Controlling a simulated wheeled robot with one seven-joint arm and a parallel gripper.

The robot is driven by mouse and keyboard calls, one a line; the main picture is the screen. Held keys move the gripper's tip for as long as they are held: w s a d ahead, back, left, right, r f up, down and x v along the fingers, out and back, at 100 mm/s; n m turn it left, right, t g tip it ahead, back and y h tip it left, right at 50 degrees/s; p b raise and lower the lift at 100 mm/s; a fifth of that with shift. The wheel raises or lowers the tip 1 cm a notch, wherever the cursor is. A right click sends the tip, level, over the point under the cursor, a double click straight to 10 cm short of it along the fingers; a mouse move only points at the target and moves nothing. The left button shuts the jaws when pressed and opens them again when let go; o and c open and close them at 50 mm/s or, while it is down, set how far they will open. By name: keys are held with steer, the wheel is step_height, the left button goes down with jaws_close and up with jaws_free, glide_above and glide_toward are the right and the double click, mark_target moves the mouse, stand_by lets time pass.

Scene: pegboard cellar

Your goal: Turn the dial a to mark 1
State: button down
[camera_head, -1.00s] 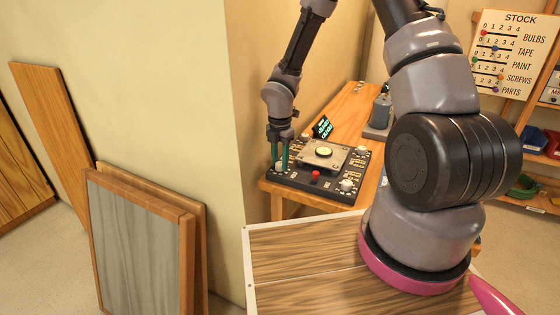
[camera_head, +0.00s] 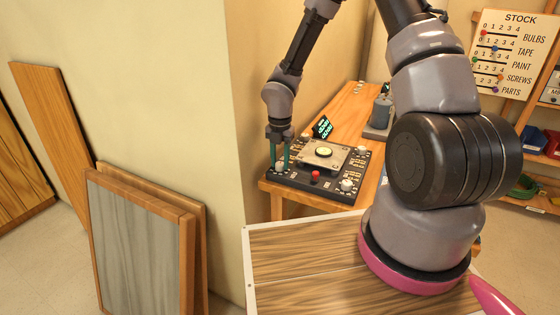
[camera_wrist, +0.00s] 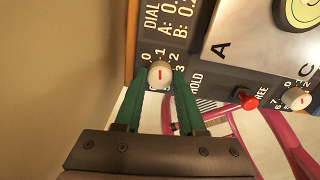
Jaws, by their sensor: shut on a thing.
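My gripper (camera_head: 279,161) is at the near left corner of a dark control panel (camera_head: 316,192). Its green fingers (camera_wrist: 160,84) stand on either side of a round white dial knob (camera_wrist: 160,72) and are shut on it. The knob has a short red line on its top. Printed figures 0, 1, 2 and 3 lie in an arc beyond the knob. I cannot read for sure which figure the red line points to. The display text beyond reads "DIAL A:" and "B:", with its values cut off.
A metal plate with a yellow round piece (camera_head: 324,152) sits mid-panel. The wall stands close on the left. A grey canister (camera_head: 381,112) is farther back on the bench.

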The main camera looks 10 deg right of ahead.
mark_target(280, 163)
steer(key=c, duration=0.5)
jaws_free()
step_height(280, 163, up, 11)
steer(key=shift+f, duration=0.1)
